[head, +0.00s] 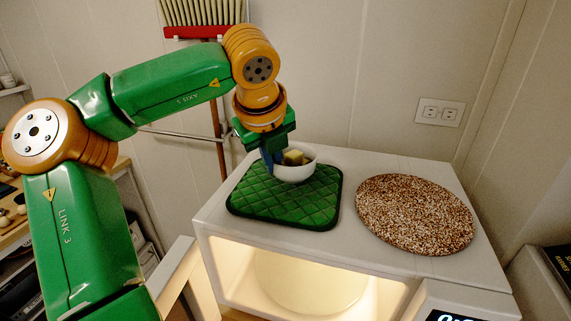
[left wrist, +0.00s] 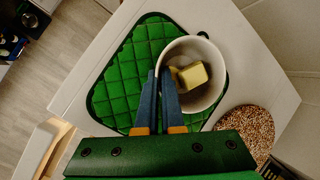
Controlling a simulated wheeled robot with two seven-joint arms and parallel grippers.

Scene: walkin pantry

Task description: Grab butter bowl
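The butter bowl (head: 297,174) is white and round, with pale yellow butter pieces (head: 293,157) inside. It is over the far part of a green quilted mat (head: 285,208); I cannot tell whether it rests on it or is slightly raised. My left gripper (head: 268,160) points down at the bowl's left side. In the left wrist view, its blue fingers (left wrist: 159,72) are close together at the rim of the bowl (left wrist: 214,98), one outside and one inside, with the wall between them. The butter (left wrist: 190,76) is clear of the fingers. My right gripper is out of view.
The mat lies on a white microwave (head: 385,268), whose door (head: 182,275) stands open with the inside lit. A round speckled mat (head: 414,213) lies on the right of its top. A broom (head: 203,15) and a wall are behind. Shelves are at the left.

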